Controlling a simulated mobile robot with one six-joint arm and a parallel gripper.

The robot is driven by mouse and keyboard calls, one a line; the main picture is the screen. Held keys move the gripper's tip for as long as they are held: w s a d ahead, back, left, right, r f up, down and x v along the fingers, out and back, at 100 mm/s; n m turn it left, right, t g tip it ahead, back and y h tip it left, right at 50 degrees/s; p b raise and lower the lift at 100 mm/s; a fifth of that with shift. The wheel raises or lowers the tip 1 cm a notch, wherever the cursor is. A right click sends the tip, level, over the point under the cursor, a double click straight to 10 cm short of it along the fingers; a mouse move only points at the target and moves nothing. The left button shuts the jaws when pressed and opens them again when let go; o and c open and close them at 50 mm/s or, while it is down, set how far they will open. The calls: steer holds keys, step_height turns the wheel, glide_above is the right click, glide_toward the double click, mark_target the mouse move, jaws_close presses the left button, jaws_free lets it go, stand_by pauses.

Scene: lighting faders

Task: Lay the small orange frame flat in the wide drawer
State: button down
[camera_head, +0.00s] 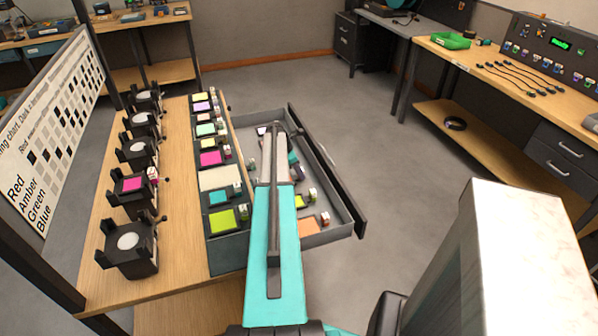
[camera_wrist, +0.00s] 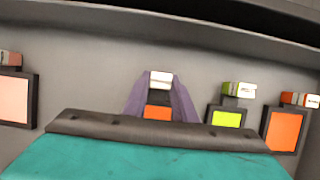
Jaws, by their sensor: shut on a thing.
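The small orange frame (camera_wrist: 157,113) has a dark rim and a pale block at its far end. It sits between the purple fingers of my gripper (camera_wrist: 161,94), which are shut on it. The wide drawer (camera_head: 340,188) stands pulled out to the right of the bench, and my arm reaches over it. In the wrist view the frame is seen over the drawer's grey floor (camera_wrist: 85,92); whether it touches the floor I cannot tell. In the head view my arm hides the frame and the gripper.
In the drawer lie a yellow-green frame (camera_wrist: 227,119) and a larger orange frame (camera_wrist: 283,131) to the right, and a peach frame (camera_wrist: 13,99) to the left. A rack of coloured frames (camera_head: 218,180) lines the bench beside the drawer. Dark lamp holders (camera_head: 128,245) stand further left.

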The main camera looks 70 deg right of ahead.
steer(key=c, duration=1.4)
jaws_free()
steer(key=shift+r, duration=0.1)
steer(key=b+v, duration=0.2)
steer(key=v, duration=1.1)
steer(key=shift+a+r, duration=0.15)
steer(key=shift+r, duration=0.1)
steer(key=shift+r+p, duration=2.5)
steer(key=shift+r, duration=1.05)
